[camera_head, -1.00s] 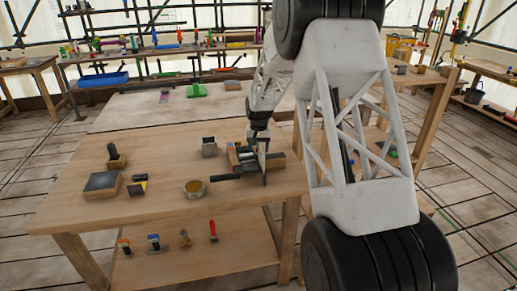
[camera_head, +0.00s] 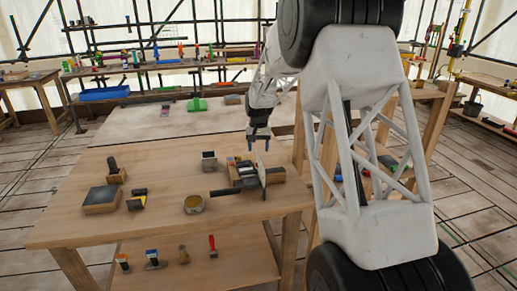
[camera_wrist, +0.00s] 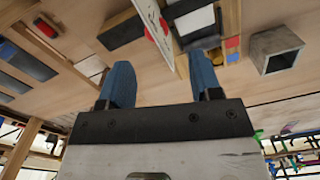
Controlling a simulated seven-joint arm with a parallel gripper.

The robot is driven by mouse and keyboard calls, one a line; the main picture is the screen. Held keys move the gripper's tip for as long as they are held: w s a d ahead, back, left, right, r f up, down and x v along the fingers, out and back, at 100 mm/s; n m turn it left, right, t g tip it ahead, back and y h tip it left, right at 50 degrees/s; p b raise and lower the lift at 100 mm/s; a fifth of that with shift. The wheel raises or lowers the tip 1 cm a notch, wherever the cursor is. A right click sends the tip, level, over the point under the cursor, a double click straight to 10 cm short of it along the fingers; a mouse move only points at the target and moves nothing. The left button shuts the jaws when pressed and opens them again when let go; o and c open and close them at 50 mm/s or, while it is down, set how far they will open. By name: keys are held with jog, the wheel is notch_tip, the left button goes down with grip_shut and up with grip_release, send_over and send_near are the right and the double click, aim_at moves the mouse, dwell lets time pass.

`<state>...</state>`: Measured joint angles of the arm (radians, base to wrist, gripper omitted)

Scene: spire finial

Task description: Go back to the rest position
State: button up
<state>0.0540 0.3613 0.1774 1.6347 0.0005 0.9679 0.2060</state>
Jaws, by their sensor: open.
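My gripper (camera_head: 258,145) is open and empty, raised above the right part of the wooden workbench (camera_head: 75,222). Its two blue fingers show apart in the wrist view (camera_wrist: 163,85), with nothing between them. Below and a little in front of it on the bench is a wooden block with dark and coloured pieces (camera_head: 277,173). A thin upright pale plate (camera_head: 261,172) and a dark flat bar (camera_head: 226,192) are beside the block. In the wrist view the plate (camera_wrist: 157,30) lies beyond the fingers, apart from them.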

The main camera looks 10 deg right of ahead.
jog(key=s+a+r, duration=0.1)
jog(key=s+r, duration=0.4)
jog(key=s, duration=0.4)
jog(key=s+a+r+n+t, duration=0.1)
jog(key=s+r, duration=0.4)
jog(key=s, duration=0.4)
jog(key=s+a+r, duration=0.1)
jog(key=s+r, duration=0.4)
jog(key=s, duration=0.4)
jog(key=s+a+f+n+t, duration=0.1)
jog(key=s+f, duration=0.1)
jog(key=s, duration=2.9)
jog(key=shift+a+f+n+t, duration=0.15)
jog(key=shift+f+n+t, duration=0.15)
jog(key=shift+n, duration=0.1)
